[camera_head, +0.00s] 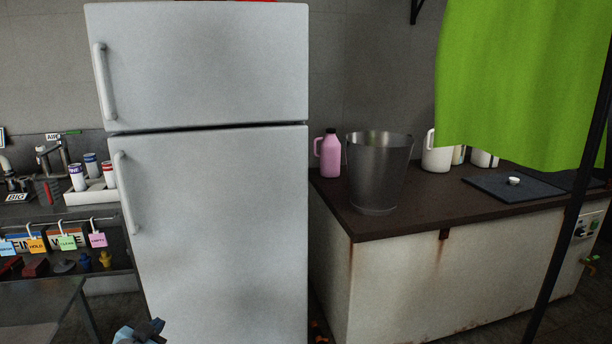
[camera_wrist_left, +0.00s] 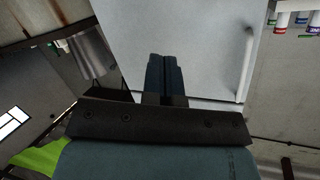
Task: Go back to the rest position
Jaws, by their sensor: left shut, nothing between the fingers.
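My left gripper (camera_head: 152,328) shows at the bottom edge of the head view, low in front of the fridge; most of its arm is out of the frame. In the left wrist view, its two dark fingers (camera_wrist_left: 164,78) lie together, shut, with nothing between them. The white fridge (camera_head: 215,200) stands behind it with both doors shut; the fridge (camera_wrist_left: 190,40) also fills the middle of the left wrist view. My right gripper is in neither view.
A brown-topped counter (camera_head: 440,205) stands to the right, with a metal bucket (camera_head: 378,175), a pink jug (camera_head: 329,155) and a dark mat (camera_head: 485,189). A green curtain (camera_head: 520,80) and dark pole (camera_head: 570,210) are at the right. Shelves (camera_head: 40,210) with small items stand left.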

